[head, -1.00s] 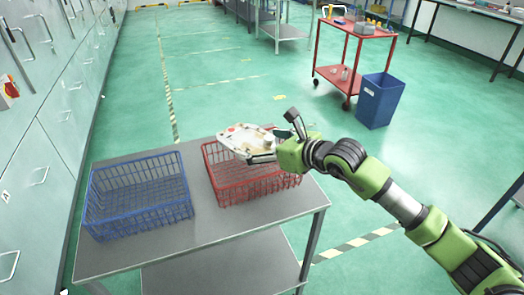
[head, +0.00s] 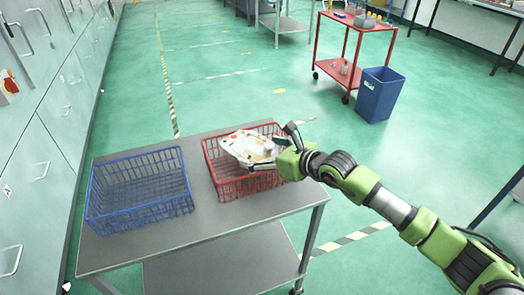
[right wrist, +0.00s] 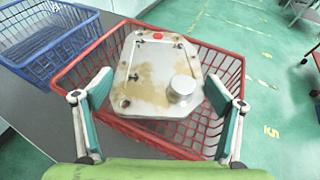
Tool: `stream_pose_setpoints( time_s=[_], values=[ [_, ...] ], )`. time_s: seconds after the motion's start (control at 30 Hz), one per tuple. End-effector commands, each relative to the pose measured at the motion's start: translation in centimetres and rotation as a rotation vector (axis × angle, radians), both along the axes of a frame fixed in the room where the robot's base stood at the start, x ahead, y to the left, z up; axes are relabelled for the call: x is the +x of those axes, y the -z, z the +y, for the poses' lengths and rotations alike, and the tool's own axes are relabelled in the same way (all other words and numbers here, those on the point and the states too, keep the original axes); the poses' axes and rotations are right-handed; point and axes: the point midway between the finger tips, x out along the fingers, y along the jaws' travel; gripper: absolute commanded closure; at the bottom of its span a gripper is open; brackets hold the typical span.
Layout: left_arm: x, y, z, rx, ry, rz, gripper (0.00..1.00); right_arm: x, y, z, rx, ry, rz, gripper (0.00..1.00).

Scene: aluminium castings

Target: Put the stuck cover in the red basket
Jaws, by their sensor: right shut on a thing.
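The cover (head: 248,146) is a pale metal plate with brownish stains, a round boss and a red spot. My right gripper (head: 276,154) is shut on it, and in the right wrist view the two fingers stand at either side of the cover (right wrist: 155,72). The cover is tilted and is over the red basket (head: 222,182); I cannot tell whether it touches the basket. The basket's red wire rim (right wrist: 84,58) shows around the cover in the wrist view. My left gripper is not in view.
An empty blue wire basket (head: 140,205) stands left of the red one on the grey table (head: 215,222). A blue bin (head: 378,95) and a red trolley (head: 352,22) stand on the floor at the back right. Green floor between is clear.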

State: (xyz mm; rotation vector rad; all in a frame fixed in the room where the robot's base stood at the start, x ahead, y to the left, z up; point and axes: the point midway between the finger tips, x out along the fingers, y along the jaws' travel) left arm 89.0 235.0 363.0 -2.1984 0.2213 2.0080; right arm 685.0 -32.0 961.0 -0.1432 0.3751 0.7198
Motion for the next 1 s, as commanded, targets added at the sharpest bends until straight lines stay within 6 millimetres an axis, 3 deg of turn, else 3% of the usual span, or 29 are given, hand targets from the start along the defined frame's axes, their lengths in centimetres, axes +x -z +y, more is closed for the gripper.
stream_pose_setpoints(
  time_s=[0.27, 0.3, 0.33, 0.67, 0.83, 0.87, 1.0],
  values=[
    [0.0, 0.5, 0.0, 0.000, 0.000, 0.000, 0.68, 0.1, 0.3, 0.1, 0.003, 0.000, -0.004, 0.45],
    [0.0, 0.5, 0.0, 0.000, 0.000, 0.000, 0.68, 0.0, 0.5, 0.0, 0.001, 0.000, 0.001, 0.03],
    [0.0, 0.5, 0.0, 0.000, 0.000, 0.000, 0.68, 0.0, 0.5, 0.0, 0.001, 0.000, 0.001, 0.00],
    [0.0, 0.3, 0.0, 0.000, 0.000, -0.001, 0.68, 0.0, 0.2, 0.0, 0.001, 0.000, -0.001, 0.00],
    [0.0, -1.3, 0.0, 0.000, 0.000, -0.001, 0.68, 0.0, -1.5, -0.1, -0.002, 0.001, -0.003, 0.00],
    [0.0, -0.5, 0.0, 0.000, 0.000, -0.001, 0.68, -0.5, -0.9, -0.6, -0.001, 0.002, -0.001, 0.00],
    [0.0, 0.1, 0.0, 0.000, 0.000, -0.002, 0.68, -2.6, -1.8, -2.4, -0.002, 0.000, -0.001, 0.00]
  ],
)
